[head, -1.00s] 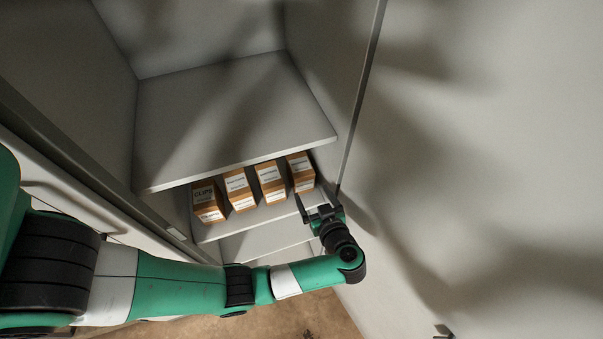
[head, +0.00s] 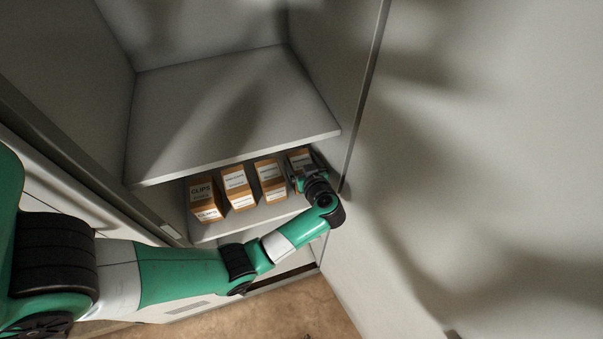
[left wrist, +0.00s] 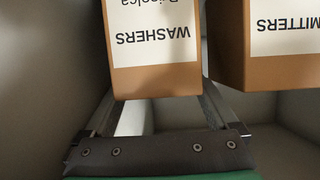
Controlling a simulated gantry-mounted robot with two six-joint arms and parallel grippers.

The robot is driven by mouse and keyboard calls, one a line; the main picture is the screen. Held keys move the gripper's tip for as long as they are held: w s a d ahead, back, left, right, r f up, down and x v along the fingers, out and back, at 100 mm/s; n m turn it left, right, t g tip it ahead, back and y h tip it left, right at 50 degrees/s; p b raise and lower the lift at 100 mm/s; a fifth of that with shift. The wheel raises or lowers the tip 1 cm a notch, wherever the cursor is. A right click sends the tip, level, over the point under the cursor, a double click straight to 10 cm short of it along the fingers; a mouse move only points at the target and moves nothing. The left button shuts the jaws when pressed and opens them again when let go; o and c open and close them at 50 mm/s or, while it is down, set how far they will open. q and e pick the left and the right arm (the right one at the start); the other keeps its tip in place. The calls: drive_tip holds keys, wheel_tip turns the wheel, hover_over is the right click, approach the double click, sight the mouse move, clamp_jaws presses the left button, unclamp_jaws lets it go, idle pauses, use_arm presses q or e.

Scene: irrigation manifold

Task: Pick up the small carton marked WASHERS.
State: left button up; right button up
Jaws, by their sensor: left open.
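The small brown WASHERS carton (left wrist: 152,80) with a white label fills the upper middle of the left wrist view, its lettering upside down. In the head view it is the rightmost carton (head: 299,155) in a row on the lower shelf, partly hidden by my gripper. My left gripper (head: 299,178) is open in front of it. In the left wrist view the two fingers (left wrist: 157,105) reach along either side of the carton's near end. I cannot tell whether they touch it. My right gripper is not in view.
A carton with a label ending in MITTERS (left wrist: 282,70) stands close beside it. More cartons, one marked CLIPS (head: 204,200), stand to the left. An upper shelf (head: 235,115) hangs above them, and the cabinet's side wall (head: 340,80) is close on the right.

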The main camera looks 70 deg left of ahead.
use_arm(q)
drive_tip(key=c, duration=1.2)
drive_tip(key=shift+d, duration=0.1)
drive_tip(key=shift+c, duration=0.2)
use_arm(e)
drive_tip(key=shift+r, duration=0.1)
use_arm(q)
drive_tip(key=shift+r, duration=0.1)
